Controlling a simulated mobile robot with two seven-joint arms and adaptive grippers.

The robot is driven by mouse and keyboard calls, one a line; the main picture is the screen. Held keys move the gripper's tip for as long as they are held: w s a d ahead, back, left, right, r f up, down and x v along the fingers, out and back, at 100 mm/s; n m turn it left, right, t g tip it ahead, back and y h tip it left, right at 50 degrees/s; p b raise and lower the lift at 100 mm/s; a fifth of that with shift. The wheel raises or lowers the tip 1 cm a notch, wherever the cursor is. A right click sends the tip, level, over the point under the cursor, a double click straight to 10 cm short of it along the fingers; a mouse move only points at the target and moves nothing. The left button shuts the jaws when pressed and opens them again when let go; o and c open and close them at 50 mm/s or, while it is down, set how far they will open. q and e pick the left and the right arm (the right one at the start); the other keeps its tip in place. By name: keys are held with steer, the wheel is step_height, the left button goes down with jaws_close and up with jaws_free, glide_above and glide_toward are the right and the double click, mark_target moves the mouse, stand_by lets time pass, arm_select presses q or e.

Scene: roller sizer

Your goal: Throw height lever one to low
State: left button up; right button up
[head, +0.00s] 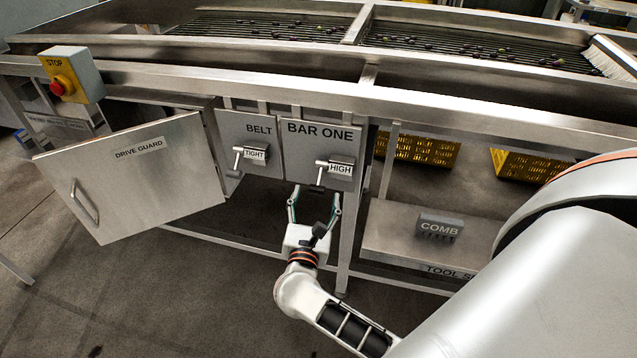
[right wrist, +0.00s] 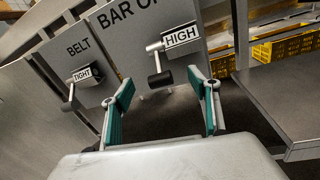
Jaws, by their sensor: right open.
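The BAR ONE panel (head: 318,143) on the machine's front carries the height lever (head: 319,174), with a dark grip hanging at the left of its HIGH label (head: 341,168). In the right wrist view the lever's dark grip (right wrist: 161,79) hangs just beyond and between my fingertips. My right gripper (head: 315,193) is open below the panel, its teal-padded fingers on either side of the grip's line. In the right wrist view my right gripper (right wrist: 161,83) is empty, and I cannot tell whether a finger touches the lever. My left gripper is not in view.
A BELT panel (head: 247,133) with its own lever at TIGHT (head: 254,153) is close on the left. The open drive guard door (head: 135,178) juts out further left. A stop button (head: 63,85) sits at the upper left. A COMB block (head: 440,228) rests on the right shelf.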

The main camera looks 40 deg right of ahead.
mark_target(318, 187)
steer(key=x, duration=0.5)
steer(key=shift+d, duration=0.1)
steer(key=shift+w+d, duration=0.3)
steer(key=shift+w, duration=0.1)
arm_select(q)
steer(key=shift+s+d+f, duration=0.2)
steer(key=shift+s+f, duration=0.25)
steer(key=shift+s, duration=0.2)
